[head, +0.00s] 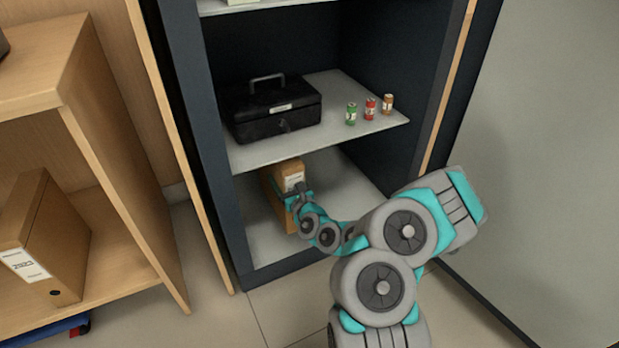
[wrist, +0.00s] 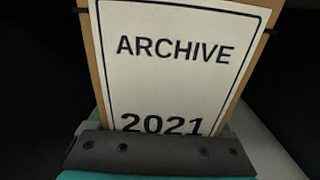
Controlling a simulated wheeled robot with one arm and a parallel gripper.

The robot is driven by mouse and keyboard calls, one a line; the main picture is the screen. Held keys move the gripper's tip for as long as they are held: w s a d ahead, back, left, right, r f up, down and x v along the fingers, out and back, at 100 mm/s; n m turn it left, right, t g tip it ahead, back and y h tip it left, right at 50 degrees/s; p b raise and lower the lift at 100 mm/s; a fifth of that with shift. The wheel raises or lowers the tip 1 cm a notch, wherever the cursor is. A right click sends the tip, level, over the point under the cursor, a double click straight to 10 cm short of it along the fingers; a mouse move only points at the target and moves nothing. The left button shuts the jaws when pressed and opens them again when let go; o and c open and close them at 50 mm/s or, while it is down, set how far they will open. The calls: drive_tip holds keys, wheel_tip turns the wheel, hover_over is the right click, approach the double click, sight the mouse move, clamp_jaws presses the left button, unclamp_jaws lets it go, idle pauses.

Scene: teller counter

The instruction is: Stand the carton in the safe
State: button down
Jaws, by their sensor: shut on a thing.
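The carton (head: 286,173) is a tan box with a white label, inside the safe (head: 221,210) on its lowest level. It looks upright there; whether its base touches the floor of the safe is hard to tell. In the wrist view the carton's label (wrist: 178,62) reads "ARCHIVE 2021" and fills the middle. My gripper (head: 291,196) reaches into the lower compartment and is shut on the carton's near side. My gripper's dark edge (wrist: 160,155) covers the bottom of the label in the wrist view. The arm hides part of the compartment's right side.
A shelf (head: 350,140) above the carton holds a black cash box (head: 270,105) and small cans: green (head: 351,113), red (head: 370,109) and orange (head: 388,104). A wooden shelf unit at left holds another archive box (head: 45,235). Bare compartment floor (head: 345,185) shows right of the carton.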

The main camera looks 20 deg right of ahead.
drive_tip(key=w+d+f+b, duration=0.1)
drive_tip(key=d+f, duration=0.1)
drive_tip(key=d, duration=0.3)
drive_tip(key=w+d+f+b, duration=0.2)
drive_tip(key=d, duration=0.4)
drive_tip(key=shift+w, duration=0.25)
drive_tip(key=shift+f, duration=0.35)
unclamp_jaws()
drive_tip(key=shift+f, duration=0.1)
drive_tip(key=s+p, duration=0.2)
drive_tip(key=s, duration=1)
drive_tip(key=shift+d+r, duration=0.2)
drive_tip(key=shift+r, duration=0.05)
